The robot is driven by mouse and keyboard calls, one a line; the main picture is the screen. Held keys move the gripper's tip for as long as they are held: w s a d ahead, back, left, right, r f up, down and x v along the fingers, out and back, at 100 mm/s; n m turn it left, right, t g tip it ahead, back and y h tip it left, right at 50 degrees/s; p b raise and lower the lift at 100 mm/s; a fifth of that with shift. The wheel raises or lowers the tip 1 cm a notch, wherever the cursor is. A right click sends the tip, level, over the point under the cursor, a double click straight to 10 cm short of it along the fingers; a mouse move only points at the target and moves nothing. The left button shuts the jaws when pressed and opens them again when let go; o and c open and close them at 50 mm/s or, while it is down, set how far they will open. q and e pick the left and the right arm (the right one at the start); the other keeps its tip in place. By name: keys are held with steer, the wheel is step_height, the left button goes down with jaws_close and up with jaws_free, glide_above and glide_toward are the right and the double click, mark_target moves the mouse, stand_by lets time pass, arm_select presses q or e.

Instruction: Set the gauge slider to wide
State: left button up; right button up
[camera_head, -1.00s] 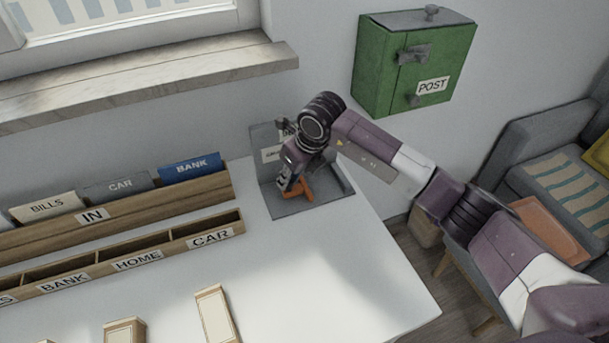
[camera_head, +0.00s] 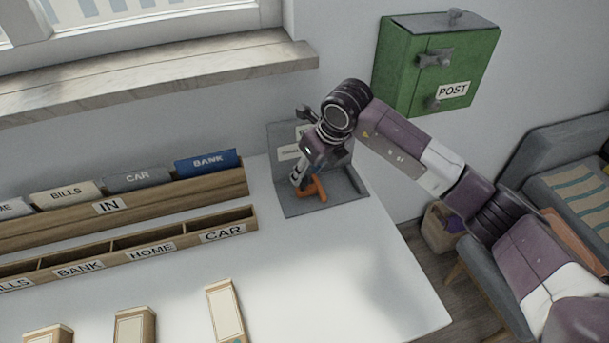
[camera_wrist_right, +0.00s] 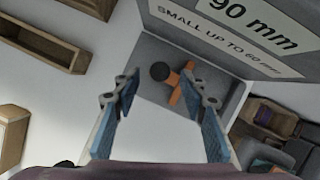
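The gauge is a grey plate (camera_head: 290,207) with an upright back panel, at the back right corner of the white desk. In the right wrist view its panel (camera_wrist_right: 200,32) reads "90 mm" and "SMALL UP TO 60 mm". An orange piece (camera_head: 320,189), seemingly the slider, is on the plate; it also shows in the right wrist view (camera_wrist_right: 176,96) beside a dark round knob (camera_wrist_right: 160,71). My right gripper (camera_wrist_right: 160,88) is open above the gauge, with the orange piece showing between its fingers, nearer the right one. Contact cannot be told. My left gripper is out of view.
A wooden IN rack (camera_head: 140,208) with several folders and a labelled sorting tray (camera_head: 190,243) lie left of the gauge. Several tan boxes (camera_head: 225,312) are at the front. A green post box (camera_head: 432,70) hangs on the wall. The desk's front right is clear.

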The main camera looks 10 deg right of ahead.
steer(key=v, duration=0.8)
steer(key=shift+s+r, duration=0.15)
steer(key=shift+r, duration=0.15)
steer(key=shift+d, duration=0.1)
